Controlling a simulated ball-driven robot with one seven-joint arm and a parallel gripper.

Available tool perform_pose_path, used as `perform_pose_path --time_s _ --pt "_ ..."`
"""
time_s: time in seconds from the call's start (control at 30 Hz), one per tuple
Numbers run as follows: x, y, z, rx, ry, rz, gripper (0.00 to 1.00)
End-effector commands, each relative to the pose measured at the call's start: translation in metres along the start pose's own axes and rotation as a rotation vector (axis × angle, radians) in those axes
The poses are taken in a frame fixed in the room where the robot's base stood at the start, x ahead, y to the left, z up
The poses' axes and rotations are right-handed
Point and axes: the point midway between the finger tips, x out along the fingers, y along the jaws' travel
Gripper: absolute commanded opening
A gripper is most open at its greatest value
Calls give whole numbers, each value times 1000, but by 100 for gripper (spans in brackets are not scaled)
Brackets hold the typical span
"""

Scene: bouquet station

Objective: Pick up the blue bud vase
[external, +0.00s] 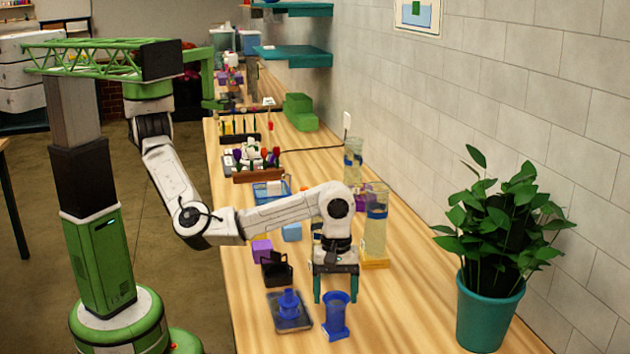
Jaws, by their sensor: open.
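Two blue vessels stand near the front of the wooden counter. One is a taller blue vase (337,318) with a flared rim, standing upright on the counter. The other is a smaller blue piece with a narrow neck (288,304), on a dark flat tray (301,325). I cannot tell for sure which one is the bud vase. My gripper (336,296) points down with its green fingers apart, over the taller vase. The fingers appear to flank its rim; whether they touch it is unclear. Nothing is visibly held.
A black holder (277,269) and a purple block (262,250) stand left of my gripper. A tall clear vase (375,235) stands behind it to the right. A potted plant (490,310) is at the right by the wall. The counter's front left (255,335) is clear.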

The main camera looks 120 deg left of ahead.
Motion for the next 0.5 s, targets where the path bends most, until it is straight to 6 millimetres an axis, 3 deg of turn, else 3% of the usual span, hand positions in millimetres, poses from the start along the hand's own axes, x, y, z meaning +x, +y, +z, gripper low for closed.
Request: perform_pose_path --time_s 0.27,0.5 --pt "22 0 2 3 0 -1 76" --pt "55 0 4 2 1 -1 76"
